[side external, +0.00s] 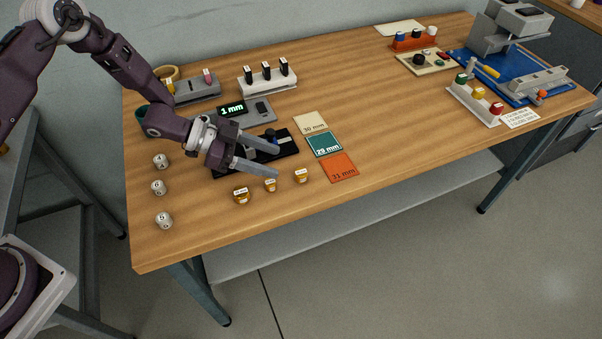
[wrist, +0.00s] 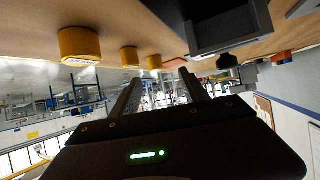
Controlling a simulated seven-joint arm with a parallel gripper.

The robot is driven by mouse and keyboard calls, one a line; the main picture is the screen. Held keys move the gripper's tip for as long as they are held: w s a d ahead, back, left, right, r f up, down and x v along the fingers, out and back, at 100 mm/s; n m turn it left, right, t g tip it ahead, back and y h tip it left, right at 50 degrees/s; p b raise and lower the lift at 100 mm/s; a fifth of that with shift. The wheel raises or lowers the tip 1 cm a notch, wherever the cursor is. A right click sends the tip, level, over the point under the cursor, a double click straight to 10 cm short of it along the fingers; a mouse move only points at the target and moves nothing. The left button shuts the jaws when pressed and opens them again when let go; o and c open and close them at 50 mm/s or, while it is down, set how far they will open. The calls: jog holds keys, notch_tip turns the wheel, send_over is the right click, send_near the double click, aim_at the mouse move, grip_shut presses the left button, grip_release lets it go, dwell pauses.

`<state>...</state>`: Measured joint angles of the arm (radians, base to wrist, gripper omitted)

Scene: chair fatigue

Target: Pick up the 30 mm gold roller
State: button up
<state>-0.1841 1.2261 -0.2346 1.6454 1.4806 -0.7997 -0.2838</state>
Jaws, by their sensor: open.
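Three gold rollers stand near the front edge of the table in the side view: a larger left one (side external: 241,196), a smaller middle one (side external: 270,185) and a right one (side external: 301,176). In the wrist view the gold rollers show as a near one (wrist: 80,43) and two farther ones (wrist: 130,57), (wrist: 154,62), beyond my open fingers (wrist: 160,82).
A black fixture (side external: 288,151) lies partly behind my gripper, beside a grey gauge reading 1 mm (side external: 232,109). Cards marked 30 mm (side external: 310,122), 25 mm (side external: 324,145) and 31 mm (side external: 339,167) lie right.

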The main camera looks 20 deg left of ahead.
aim_at(301, 171)
jog(key=x, duration=0.7)
jog(key=shift+s+d+r, duration=0.25)
jog(key=shift+s+d, duration=0.1)
jog(key=shift+s, duration=0.05)
grip_shut()
